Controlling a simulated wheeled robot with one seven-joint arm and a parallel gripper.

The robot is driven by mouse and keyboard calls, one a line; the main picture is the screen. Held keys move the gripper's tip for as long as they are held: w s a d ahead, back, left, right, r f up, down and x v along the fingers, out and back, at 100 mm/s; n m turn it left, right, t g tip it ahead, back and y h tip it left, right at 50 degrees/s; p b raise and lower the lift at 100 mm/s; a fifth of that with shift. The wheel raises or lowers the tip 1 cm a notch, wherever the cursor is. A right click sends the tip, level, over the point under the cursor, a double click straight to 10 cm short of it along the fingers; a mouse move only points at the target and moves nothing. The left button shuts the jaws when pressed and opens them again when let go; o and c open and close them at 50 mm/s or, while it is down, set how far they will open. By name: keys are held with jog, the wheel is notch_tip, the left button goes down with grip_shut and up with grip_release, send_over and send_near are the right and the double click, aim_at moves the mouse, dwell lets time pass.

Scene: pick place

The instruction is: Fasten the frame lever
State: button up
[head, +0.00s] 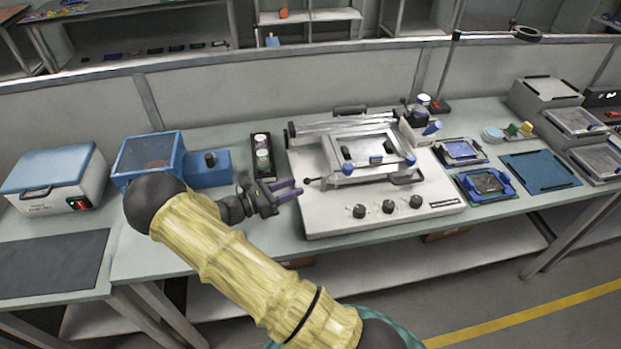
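A white bench machine (440,193) with a silver frame (343,131) on top stands in the middle of the table. The frame carries blue-tipped clamps. A small lever with a black knob (307,180) sticks out at the frame's front left corner; I cannot tell whether it is fastened. My gripper (297,187) has two purple fingers pointing right toward this knob, just left of it. The fingers look apart, with nothing seen between them. Whether a fingertip touches the knob is too small to tell.
A black tray with round jars (262,150) stands behind my gripper. A blue box (150,150) is to the left. Blue fixtures (482,184) and a blue mat (540,172) lie to the right. Several black knobs (388,206) line the machine's front.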

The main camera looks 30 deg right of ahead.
aim_at(310, 181)
jog(key=d+p, duration=0.1)
jog(key=d, duration=0.5)
jog(key=shift+d, duration=0.3)
jog(key=shift+c, duration=0.5)
grip_shut()
jog(key=shift+w, duration=0.1)
